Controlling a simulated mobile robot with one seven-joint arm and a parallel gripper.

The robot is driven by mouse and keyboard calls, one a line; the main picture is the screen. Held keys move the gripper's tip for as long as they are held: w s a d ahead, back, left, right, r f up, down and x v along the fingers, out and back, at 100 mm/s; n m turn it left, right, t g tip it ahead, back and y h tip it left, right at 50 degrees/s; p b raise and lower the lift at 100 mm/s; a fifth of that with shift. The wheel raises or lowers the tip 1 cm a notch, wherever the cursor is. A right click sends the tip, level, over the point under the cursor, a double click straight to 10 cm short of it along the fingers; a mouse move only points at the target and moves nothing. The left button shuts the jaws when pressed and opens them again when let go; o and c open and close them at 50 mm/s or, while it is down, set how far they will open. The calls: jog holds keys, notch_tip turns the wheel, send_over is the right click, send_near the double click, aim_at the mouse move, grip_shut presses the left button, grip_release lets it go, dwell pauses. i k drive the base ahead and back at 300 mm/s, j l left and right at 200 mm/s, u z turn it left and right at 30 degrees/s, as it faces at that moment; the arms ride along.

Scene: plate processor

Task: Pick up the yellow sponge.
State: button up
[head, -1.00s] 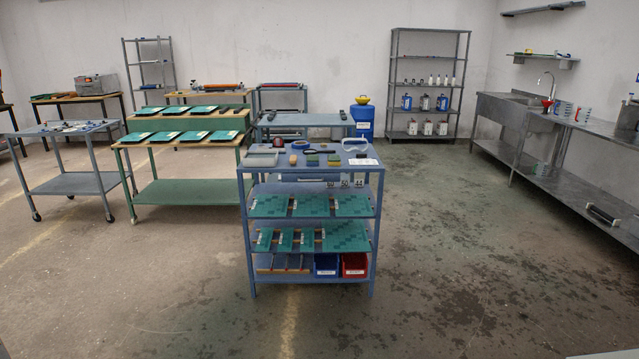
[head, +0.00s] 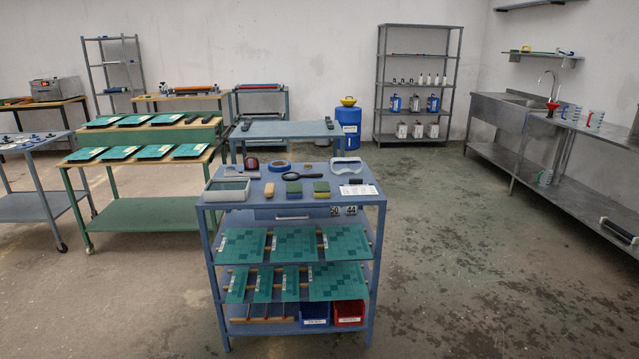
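On the top of the blue cart (head: 291,206) lie several small blocks in a row. The rightmost block (head: 321,187) looks yellow with a greenish part and fits the yellow sponge best. Left of it lies a similar block (head: 293,189) with a dark blue top and a yellowish lower part. Further left is a small orange-brown block (head: 269,190). At this size I cannot make out their details. Nothing covers them. My gripper is not in view.
A grey tray (head: 227,189), a black magnifier-like tool (head: 303,175), a white sheet (head: 358,190), a blue tape ring (head: 280,166) and a white-framed item (head: 345,166) share the cart top. Open floor (head: 480,260) lies to the right, before the steel counter (head: 500,108).

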aim_at(321, 190)
jog(key=i+l, duration=0.15)
jog(key=i, duration=0.45)
jog(key=i+l, duration=0.15)
jog(key=i, duration=0.45)
jog(key=i+l+u, duration=0.45)
jog(key=i+l, duration=0.2)
jog(key=l, duration=0.2)
jog(key=i+l+u, duration=0.2)
jog(key=i+l, duration=0.55)
